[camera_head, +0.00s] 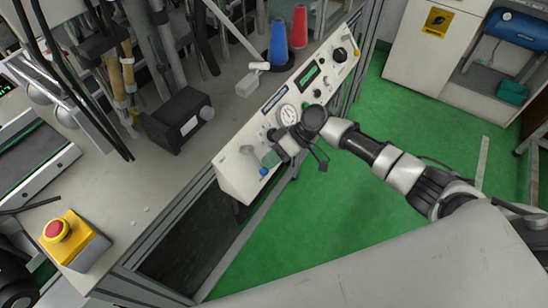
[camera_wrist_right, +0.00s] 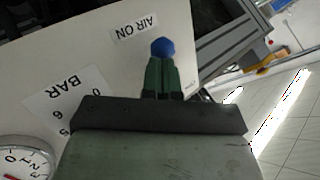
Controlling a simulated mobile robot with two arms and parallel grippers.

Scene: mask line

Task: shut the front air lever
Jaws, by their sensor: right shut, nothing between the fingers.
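The front air lever shows as a blue knob (camera_head: 263,171) at the near end of the sloped white control panel (camera_head: 232,178). In the right wrist view the blue knob (camera_wrist_right: 162,47) sits just beyond the fingertips, beside a label (camera_wrist_right: 135,28) reading "AIR ON". My right gripper (camera_head: 271,159) reaches over the panel from the right. Its green fingers (camera_wrist_right: 161,75) are shut with nothing between them, close to the knob. I cannot tell whether they touch it. The rest of the lever is hidden behind the fingers. My left gripper is not in view.
A pressure gauge (camera_head: 288,115) and a black knob (camera_head: 340,55) are on the panel. Blue (camera_head: 278,45) and red (camera_head: 299,27) cones stand behind it. A black box (camera_head: 178,120) and a yellow emergency-stop box (camera_head: 72,238) are on the bench. Green floor is clear at right.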

